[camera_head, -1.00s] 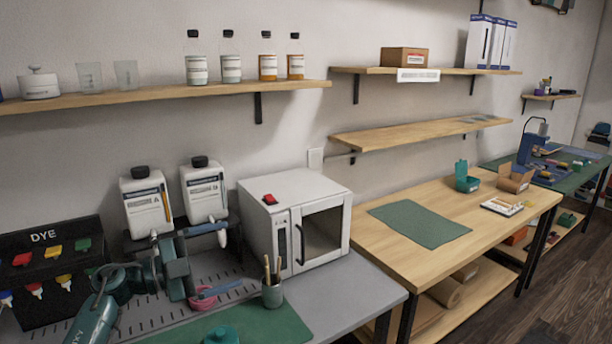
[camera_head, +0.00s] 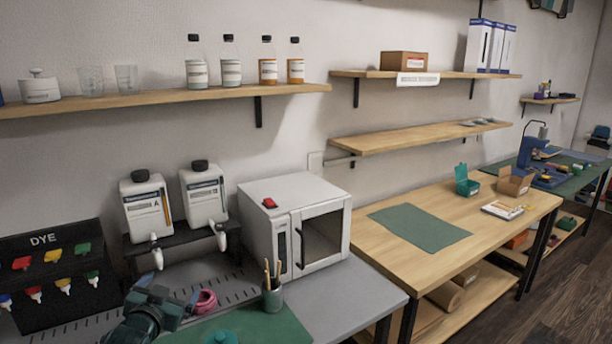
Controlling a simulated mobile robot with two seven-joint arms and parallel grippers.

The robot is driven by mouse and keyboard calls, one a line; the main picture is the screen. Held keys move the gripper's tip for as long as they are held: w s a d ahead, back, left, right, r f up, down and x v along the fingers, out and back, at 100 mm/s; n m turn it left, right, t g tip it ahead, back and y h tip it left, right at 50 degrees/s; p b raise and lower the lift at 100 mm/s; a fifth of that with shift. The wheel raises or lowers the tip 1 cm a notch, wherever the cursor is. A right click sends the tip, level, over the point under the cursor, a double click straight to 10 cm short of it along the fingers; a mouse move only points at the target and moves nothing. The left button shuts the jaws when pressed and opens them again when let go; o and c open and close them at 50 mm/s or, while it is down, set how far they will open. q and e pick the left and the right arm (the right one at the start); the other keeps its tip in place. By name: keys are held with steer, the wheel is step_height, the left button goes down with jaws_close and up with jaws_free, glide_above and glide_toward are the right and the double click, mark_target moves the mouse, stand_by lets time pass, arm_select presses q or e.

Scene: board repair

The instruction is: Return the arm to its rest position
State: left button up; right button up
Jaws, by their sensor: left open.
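My left arm comes in low at the left of the head view. Its dark green-grey left gripper (camera_head: 184,308) is low over the grey bench, pointing right, with its jaws open. A pink ring-shaped item (camera_head: 205,301) is right beside the fingertips; I cannot tell whether they touch it. Nothing shows held in the jaws. My right gripper is not in view.
Two white bottles (camera_head: 147,206) stand on a black dispenser rack behind the arm. A black dye rack (camera_head: 45,265) is at the left. A brush cup (camera_head: 272,297), a green mat (camera_head: 255,325) and a white oven (camera_head: 295,225) are to the right.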

arm_select(q)
steer(key=s+d+f+g+h, duration=0.1)
steer(key=s+d+f+g, duration=0.1)
steer(key=s+d+f, duration=0.45)
steer(key=s+d+f+g+h, duration=0.15)
steer(key=s+d+f, duration=0.25)
steer(key=s+f, duration=0.55)
steer(key=s+d+g, duration=0.1)
steer(key=s+d, duration=0.1)
steer(key=s, duration=0.7)
steer(key=s+d+h, duration=0.1)
steer(key=s+d, duration=0.2)
steer(key=s, duration=0.5)
steer(key=shift+s+d+f+g, duration=0.3)
steer(key=shift+s+g, duration=0.05)
steer(key=shift+s, duration=0.05)
steer(key=shift+h, duration=0.25)
